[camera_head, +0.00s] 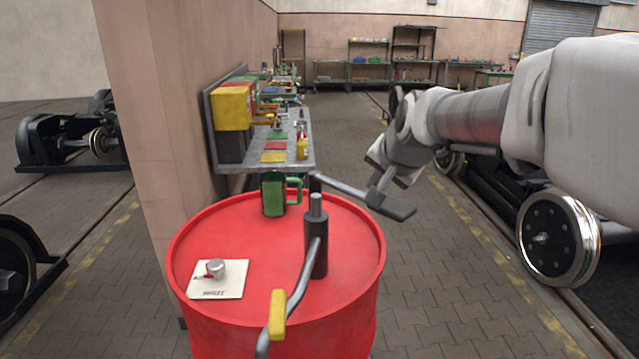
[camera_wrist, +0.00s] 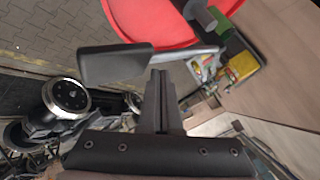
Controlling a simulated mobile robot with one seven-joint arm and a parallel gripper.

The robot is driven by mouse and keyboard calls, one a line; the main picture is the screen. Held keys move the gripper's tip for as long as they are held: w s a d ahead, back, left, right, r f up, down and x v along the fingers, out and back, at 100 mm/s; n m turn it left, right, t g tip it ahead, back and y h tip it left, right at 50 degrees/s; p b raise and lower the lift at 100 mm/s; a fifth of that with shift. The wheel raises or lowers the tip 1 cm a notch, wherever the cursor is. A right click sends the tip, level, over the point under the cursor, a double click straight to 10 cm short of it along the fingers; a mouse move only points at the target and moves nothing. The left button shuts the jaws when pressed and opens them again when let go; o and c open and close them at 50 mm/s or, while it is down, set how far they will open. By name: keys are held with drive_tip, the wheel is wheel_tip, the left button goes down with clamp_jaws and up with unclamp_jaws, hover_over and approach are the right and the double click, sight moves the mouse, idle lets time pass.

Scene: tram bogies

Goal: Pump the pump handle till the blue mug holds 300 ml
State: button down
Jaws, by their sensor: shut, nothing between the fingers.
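The pump (camera_head: 316,245) is a dark upright post on a red drum (camera_head: 210,220). Its pump handle (camera_head: 390,206) reaches out to the right and ends in a flat dark paddle. The paddle (camera_wrist: 115,63) is large in the wrist view. My gripper (camera_wrist: 160,75) is shut and empty, close beside the handle; I cannot tell whether it touches. A curved grey spout (camera_head: 304,275) with a yellow piece (camera_head: 277,314) comes toward the camera; its end runs out of view. A green mug (camera_head: 273,195) stands on the drum behind the pump. I see no blue mug.
A white card (camera_head: 231,281) with a small metal knob-like thing lies on the drum. A cluttered workbench (camera_head: 285,156) stands behind, along the wall. A pillar (camera_head: 150,130) is at left. A wheelset (camera_head: 557,239) is at right. The paved floor between is clear.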

sight(375, 211)
drive_tip(key=shift+f+b, duration=2.55)
drive_tip(key=shift+f, duration=0.4)
idle(2.2)
drive_tip(key=shift+r, duration=0.15)
drive_tip(key=shift+r+p, duration=2.45)
drive_tip(key=shift+r, duration=0.75)
drive_tip(key=shift+r, duration=0.1)
drive_tip(key=shift+r+p, duration=1.85)
drive_tip(key=shift+r, duration=0.55)
